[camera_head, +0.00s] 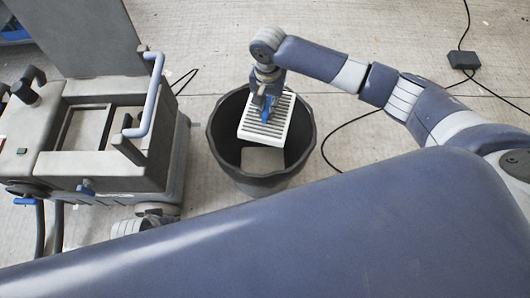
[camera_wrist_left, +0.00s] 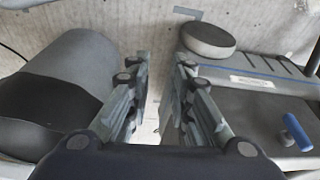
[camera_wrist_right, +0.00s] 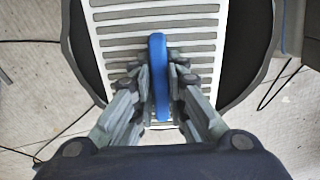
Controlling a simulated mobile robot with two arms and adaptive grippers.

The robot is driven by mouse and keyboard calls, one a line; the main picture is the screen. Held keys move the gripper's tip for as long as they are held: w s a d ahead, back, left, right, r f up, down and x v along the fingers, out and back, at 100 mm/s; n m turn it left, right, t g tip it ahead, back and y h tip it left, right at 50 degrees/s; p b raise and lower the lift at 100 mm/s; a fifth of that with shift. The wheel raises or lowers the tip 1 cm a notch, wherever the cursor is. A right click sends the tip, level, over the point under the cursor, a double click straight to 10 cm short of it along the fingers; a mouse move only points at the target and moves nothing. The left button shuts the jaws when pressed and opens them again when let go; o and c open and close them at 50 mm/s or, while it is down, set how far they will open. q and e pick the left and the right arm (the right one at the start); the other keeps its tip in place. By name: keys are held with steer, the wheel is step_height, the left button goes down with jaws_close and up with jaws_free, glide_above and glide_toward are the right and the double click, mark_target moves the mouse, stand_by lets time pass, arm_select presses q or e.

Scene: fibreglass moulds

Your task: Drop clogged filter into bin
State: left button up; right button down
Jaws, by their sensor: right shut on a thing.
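The clogged filter (camera_head: 279,125) is a pale slatted panel with a blue handle; it also shows in the right wrist view (camera_wrist_right: 115,34). My right gripper (camera_head: 268,103) is shut on the blue handle (camera_wrist_right: 158,90) and holds the filter tilted over the mouth of the bin. The bin (camera_head: 225,165) is a round dark tub, open at the top; its dark inside shows around the filter in the right wrist view (camera_wrist_right: 252,60). My left gripper (camera_wrist_left: 163,75) is open and empty in the left wrist view, away from the filter.
A grey machine (camera_head: 110,171) with an open square top and a pale blue handle bar (camera_head: 152,100) stands left of the bin. A black cable (camera_head: 345,130) lies on the floor to the right, near a small dark box (camera_head: 464,60).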

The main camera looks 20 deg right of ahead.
steer(key=shift+f+b, duration=0.6)
arm_select(q)
steer(key=v, duration=0.7)
steer(key=shift+w, duration=0.3)
arm_select(e)
steer(key=shift+f, duration=0.1)
arm_select(q)
steer(key=shift+a, duration=0.1)
arm_select(e)
steer(key=c, duration=1.5)
jaws_free()
step_height(320, 180, up, 12)
